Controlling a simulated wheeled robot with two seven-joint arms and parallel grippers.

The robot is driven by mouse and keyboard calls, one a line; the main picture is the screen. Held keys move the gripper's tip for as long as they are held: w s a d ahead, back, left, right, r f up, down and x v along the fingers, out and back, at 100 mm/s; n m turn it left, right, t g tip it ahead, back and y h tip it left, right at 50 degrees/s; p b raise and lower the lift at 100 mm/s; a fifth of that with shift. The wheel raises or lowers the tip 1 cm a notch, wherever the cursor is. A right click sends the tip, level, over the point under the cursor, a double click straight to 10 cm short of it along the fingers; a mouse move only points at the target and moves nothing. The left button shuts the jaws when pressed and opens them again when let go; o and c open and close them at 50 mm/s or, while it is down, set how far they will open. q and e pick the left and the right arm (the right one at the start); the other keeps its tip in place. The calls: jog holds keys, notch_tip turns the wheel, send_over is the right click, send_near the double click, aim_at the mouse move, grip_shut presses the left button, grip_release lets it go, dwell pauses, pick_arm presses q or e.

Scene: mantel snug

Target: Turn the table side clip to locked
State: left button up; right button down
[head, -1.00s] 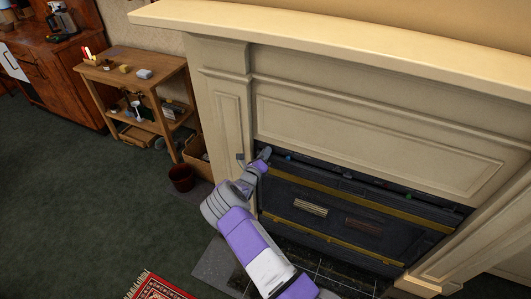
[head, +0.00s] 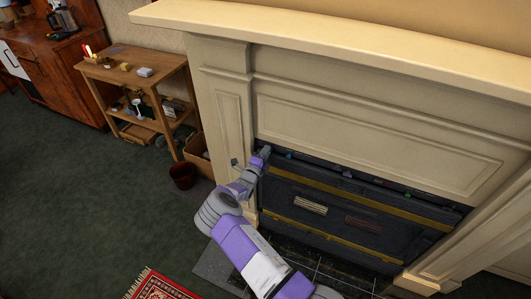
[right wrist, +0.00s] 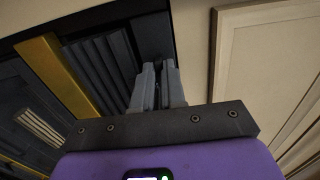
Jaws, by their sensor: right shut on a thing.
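My right gripper (head: 265,151) is at the upper left corner of the dark fireplace panel (head: 295,226), on the side toward the small wooden table. In the right wrist view its two grey fingers (right wrist: 158,84) are close together, shut on a small dark part (right wrist: 158,66) at the panel's edge. This part appears to be the table side clip. It is mostly hidden between the fingers, so I cannot tell which way it is turned. My left gripper is not in view.
The cream fireplace surround (head: 229,104) frames the panel, with a mantel shelf above. A small wooden table (head: 110,70) holding several items, a basket (head: 194,153) and a dark red bucket (head: 182,176) stand to the left. A red rug (head: 155,286) lies in front.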

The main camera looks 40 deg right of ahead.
jog(key=shift+f, duration=0.1)
dwell(0.4)
jog(key=c, duration=1.2)
grip_release()
